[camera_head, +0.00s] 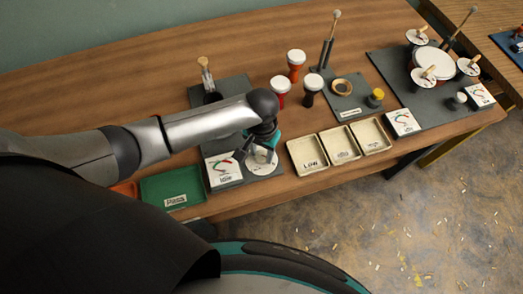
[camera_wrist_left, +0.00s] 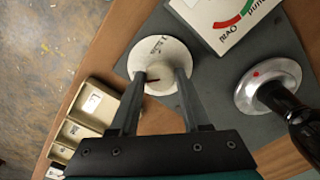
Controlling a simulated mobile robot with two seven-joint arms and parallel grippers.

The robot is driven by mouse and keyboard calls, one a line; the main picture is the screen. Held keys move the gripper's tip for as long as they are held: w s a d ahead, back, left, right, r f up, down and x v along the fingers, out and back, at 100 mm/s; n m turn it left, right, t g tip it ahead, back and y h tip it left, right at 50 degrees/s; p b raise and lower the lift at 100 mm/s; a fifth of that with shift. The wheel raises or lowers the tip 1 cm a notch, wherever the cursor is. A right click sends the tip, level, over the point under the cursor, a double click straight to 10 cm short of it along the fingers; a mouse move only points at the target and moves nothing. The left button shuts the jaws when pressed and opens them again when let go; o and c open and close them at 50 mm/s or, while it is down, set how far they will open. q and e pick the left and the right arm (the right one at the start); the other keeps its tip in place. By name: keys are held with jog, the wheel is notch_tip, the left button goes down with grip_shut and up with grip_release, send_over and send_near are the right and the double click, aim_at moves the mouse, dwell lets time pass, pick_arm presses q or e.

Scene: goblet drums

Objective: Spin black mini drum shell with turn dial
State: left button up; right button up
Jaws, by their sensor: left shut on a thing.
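My left gripper (camera_head: 258,148) is over the turn dial, a white disc (camera_head: 264,169) at the front of a dark grey board. In the left wrist view the fingertips (camera_wrist_left: 160,80) are closed around the dial's knob, on the white disc (camera_wrist_left: 160,50). The knob itself is mostly hidden between the fingers. Right of them stands the black mini drum shell (camera_wrist_left: 301,122), on a round silver base (camera_wrist_left: 252,95) with a red dot. In the head view the shell is hidden behind my arm and gripper. My right gripper is not in view.
A gauge card (camera_head: 223,169) stands beside the dial. A green tray (camera_head: 172,185) lies to the left, several cream trays (camera_head: 308,167) to the right. Red mini drums (camera_head: 296,62) and a black-bodied one (camera_head: 312,88) stand behind. A second board (camera_head: 395,65) holds a larger drum.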

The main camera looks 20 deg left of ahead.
pick_arm(q)
grip_shut()
jog(key=m+p, duration=0.1)
jog(key=m, duration=0.1)
jog(key=m+p, duration=0.1)
jog(key=p, duration=0.1)
jog(key=shift+r+m, duration=0.2)
jog(key=shift+m, duration=0.2)
jog(key=m+p, duration=0.2)
jog(key=m, duration=0.2)
jog(key=shift+f+m, duration=0.1)
jog(key=shift+m, duration=0.2)
jog(key=m+p, duration=0.1)
jog(key=m, duration=0.4)
jog(key=shift+p, duration=0.35)
jog(key=m, duration=0.6)
jog(key=shift+m, duration=0.3)
